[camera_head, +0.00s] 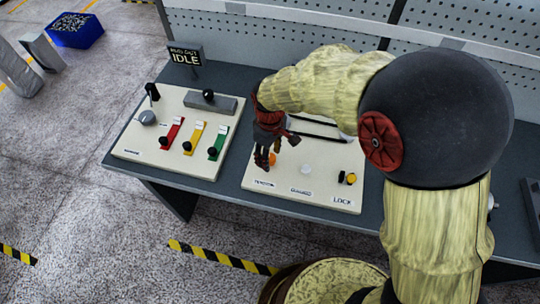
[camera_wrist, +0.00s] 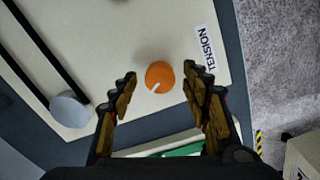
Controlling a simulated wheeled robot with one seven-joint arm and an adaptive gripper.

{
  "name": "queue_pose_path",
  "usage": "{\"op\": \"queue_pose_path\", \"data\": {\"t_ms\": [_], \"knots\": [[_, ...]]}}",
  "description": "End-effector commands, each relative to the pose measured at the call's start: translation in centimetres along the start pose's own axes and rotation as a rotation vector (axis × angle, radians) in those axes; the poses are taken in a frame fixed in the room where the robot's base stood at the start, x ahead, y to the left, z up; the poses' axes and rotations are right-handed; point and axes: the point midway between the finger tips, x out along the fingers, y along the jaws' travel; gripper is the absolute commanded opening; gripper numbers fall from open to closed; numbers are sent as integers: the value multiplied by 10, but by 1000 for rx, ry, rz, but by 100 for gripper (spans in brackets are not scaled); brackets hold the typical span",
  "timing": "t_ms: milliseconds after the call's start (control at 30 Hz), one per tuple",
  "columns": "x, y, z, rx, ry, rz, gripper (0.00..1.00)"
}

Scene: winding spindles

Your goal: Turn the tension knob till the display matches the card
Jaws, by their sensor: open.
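The orange tension knob (camera_wrist: 160,76) with a white pointer mark sits on a cream panel, beside the "TENSION" label (camera_wrist: 206,48) in the wrist view. My gripper (camera_wrist: 160,82) is open, one finger on each side of the knob in that view, with gaps between. Whether the fingertips are level with the knob I cannot tell. In the head view my gripper (camera_head: 267,163) points down over the panel (camera_head: 315,193), and only part of the orange knob (camera_head: 272,159) shows. A small sign (camera_head: 185,56) reads "IDLE". I cannot make out a tension display or card.
The right panel also bears a white round knob (camera_head: 306,169) and a yellow part (camera_head: 350,179) near "LOCK". A pegboard (camera_head: 270,40) stands behind the table.

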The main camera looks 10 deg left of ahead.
Motion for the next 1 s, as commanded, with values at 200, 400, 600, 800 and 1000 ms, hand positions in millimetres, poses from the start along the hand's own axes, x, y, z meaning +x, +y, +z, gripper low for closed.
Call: {"op": "queue_pose_path", "data": {"t_ms": [200,400,600,800,1000], "knots": [[2,0,0,0,1,0,48],[2,0,0,0,1,0,41],[2,0,0,0,0,0,30],[2,0,0,0,0,0,18],[2,0,0,0,1,0,7]]}}
